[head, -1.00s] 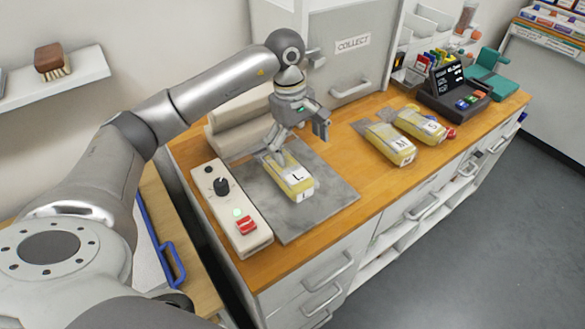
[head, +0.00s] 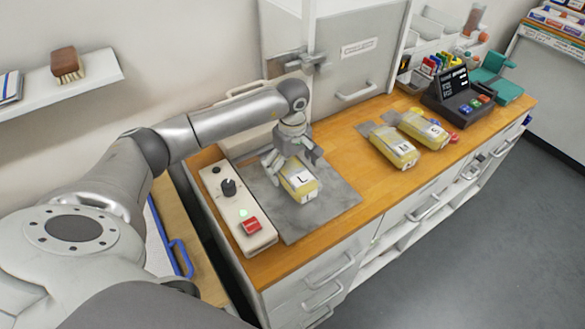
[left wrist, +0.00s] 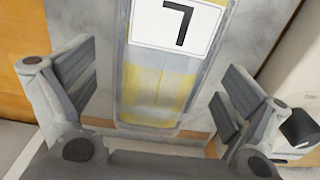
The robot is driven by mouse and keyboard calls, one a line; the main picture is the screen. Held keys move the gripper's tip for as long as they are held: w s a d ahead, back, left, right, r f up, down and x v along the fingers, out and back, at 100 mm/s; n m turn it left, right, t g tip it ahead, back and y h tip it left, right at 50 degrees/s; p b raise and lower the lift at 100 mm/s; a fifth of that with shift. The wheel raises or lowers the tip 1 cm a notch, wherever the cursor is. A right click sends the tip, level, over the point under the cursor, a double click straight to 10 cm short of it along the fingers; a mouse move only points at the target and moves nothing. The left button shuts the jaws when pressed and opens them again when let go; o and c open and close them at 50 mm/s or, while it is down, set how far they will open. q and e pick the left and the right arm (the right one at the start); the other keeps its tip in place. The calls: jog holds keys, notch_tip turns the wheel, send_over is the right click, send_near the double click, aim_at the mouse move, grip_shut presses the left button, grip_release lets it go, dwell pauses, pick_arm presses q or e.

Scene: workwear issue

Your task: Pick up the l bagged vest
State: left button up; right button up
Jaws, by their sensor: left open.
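The L bagged vest (head: 300,184), a yellow pack in clear wrap with a white label, lies on a grey metal plate (head: 335,206) on the wooden counter. My left gripper (head: 292,162) is right above its back end, fingers pointing down. In the left wrist view the bagged vest (left wrist: 158,95) lies between the two open fingers of the left gripper (left wrist: 158,105), with a gap on each side. Its label appears upside down there. I see no grip on it. My right gripper is not in view.
Bagged vests marked M (head: 394,148) and S (head: 424,130) lie to the right on the counter. A control box (head: 234,208) with a knob and red switch stands left of the plate. A dark display unit (head: 460,100) stands at the back right. The cabinet (head: 350,50) rises behind.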

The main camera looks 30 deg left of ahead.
pick_arm(q)
jog(key=shift+f, duration=0.4)
jog(key=shift+c, duration=0.5)
jog(key=shift+r, duration=0.1)
jog(key=c, duration=1.2)
jog(key=shift+o, duration=0.2)
